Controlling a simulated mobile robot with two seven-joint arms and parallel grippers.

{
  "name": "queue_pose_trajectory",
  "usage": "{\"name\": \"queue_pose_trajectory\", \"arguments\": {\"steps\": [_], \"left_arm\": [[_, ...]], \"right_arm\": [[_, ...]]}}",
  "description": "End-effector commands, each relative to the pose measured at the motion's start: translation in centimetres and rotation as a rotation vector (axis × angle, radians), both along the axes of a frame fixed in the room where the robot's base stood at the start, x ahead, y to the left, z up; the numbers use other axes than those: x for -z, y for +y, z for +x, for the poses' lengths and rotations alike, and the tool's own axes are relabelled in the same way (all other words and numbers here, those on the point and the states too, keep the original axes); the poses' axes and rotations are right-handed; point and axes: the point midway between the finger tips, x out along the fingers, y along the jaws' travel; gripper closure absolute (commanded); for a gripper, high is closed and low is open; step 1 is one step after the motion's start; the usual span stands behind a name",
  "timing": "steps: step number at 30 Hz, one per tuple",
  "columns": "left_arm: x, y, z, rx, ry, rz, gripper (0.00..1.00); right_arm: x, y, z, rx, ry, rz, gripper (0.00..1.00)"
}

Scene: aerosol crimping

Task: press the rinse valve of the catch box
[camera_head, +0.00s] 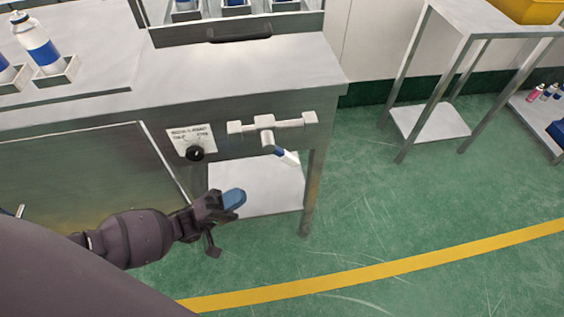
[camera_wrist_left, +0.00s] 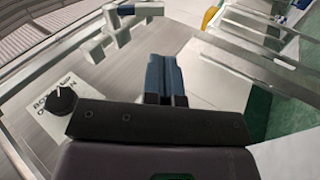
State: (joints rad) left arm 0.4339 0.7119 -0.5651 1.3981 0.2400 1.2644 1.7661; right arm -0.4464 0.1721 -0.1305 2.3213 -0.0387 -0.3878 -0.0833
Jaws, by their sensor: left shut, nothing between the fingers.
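The steel bench front carries a white label plate (camera_head: 193,142) with a black round knob (camera_head: 195,153); the lettering is too small to read surely. To its right is a pale T-shaped fitting (camera_head: 268,124) with a lever (camera_head: 285,156) that has a blue part and a white end, angled down and right. I cannot tell which of these is the rinse valve. My left gripper (camera_head: 234,198) has blue fingertips, shut and empty, in front of and below the fitting, apart from it. In the left wrist view the shut fingers (camera_wrist_left: 166,78) point toward the bench, with the knob (camera_wrist_left: 62,100) at left and the fitting (camera_wrist_left: 118,28) above.
A steel bench (camera_head: 240,75) holds blue-and-white cans (camera_head: 38,45) in square holders at the left. A lower shelf (camera_head: 262,185) lies under its right end. A steel side table (camera_head: 465,20) stands at right. The green floor between and in front is clear.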

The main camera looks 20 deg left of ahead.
Motion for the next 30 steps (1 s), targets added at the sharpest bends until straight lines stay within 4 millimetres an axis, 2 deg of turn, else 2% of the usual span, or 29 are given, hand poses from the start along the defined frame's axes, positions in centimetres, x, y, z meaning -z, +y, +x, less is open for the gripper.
{"name": "queue_pose_trajectory", "arguments": {"steps": [1, 7, 19, 25, 30], "left_arm": [[1.0, 0.5, 0.2, 0.04, 0.013, -0.028, 1.0], [1.0, 1.6, 0.9, 0.141, 0.016, -0.107, 1.0], [0.7, 1.8, 1.0, 0.158, 0.015, -0.12, 1.0], [-0.1, 1.1, 1.6, 0.158, 0.012, -0.121, 1.0], [-1.9, -0.7, 2.8, 0.159, 0.009, -0.121, 1.0]], "right_arm": [[0.7, 0.1, -0.2, -0.005, 0.013, -0.002, 1.0], [0.5, 0.2, 0.4, -0.019, -0.001, -0.007, 1.0], [0.4, 0.1, 0.3, -0.023, -0.001, -0.011, 1.0], [0.3, 0.1, 0.4, -0.017, -0.004, -0.008, 1.0], [0.1, 0.1, 0.4, -0.004, -0.005, 0.001, 1.0]]}}
